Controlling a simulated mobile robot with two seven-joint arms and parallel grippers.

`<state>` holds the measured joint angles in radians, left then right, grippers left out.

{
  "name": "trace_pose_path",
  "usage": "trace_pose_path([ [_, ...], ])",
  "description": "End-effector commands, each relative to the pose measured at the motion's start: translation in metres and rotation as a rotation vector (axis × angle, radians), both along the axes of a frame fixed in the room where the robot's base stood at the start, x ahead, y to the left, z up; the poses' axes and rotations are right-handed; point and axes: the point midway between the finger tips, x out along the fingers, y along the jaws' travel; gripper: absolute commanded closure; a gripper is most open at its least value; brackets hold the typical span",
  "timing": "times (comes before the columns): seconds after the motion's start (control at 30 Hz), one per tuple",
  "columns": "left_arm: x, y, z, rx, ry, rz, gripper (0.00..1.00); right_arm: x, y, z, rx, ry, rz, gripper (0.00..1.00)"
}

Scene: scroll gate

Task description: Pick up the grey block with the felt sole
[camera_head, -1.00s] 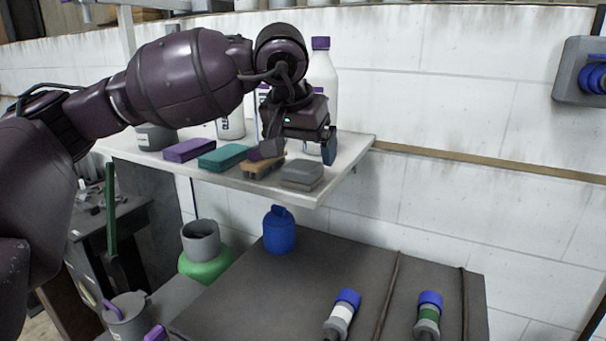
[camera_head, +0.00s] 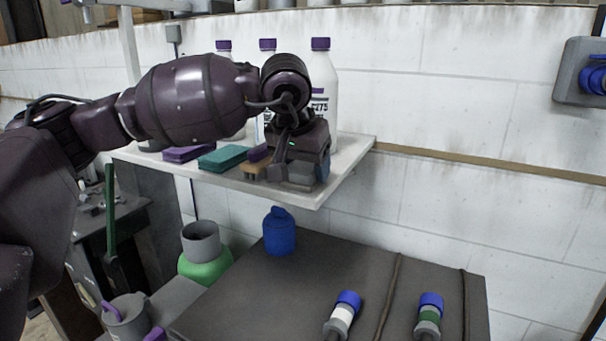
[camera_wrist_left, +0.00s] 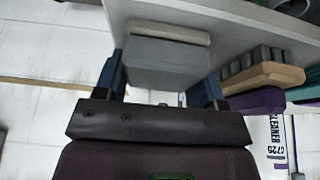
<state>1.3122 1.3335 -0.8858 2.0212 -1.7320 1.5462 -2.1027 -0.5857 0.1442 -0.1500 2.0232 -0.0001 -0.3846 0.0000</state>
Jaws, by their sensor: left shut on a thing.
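The grey block (camera_head: 296,179) is at the right end of the white shelf (camera_head: 337,178). In the left wrist view the grey block (camera_wrist_left: 165,60) has a paler layer, the felt sole (camera_wrist_left: 170,32), on its shelf side. My left gripper (camera_head: 300,176) has come down over the block from above. In the left wrist view my left gripper (camera_wrist_left: 160,82) has one blue finger on each side of the block and is shut on it. The sole looks to be at the shelf surface; I cannot tell if there is a gap. My right gripper is not in view.
Close left of the block is a tan brush with a purple top (camera_head: 255,168), then a teal block (camera_head: 223,157) and a purple block (camera_head: 187,153). White bottles with purple caps (camera_head: 322,85) stand behind.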

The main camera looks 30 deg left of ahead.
Motion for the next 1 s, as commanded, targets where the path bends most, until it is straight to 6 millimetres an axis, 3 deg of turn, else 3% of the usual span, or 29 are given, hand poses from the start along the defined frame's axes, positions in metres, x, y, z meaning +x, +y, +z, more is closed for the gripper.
trace_pose_path([
  [0.2,0.0,0.0,0.004,0.0,-0.002,0.0,0.62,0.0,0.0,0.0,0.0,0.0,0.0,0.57],
  [0.37,0.0,0.0,0.023,-0.001,-0.004,0.0,0.62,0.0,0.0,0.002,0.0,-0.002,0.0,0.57],
  [0.8,0.0,-0.001,0.132,-0.002,-0.007,-0.001,0.62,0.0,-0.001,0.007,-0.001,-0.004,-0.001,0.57],
  [1.0,0.0,-0.001,0.172,-0.002,-0.005,-0.001,0.62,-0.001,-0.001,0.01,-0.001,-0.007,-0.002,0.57],
])
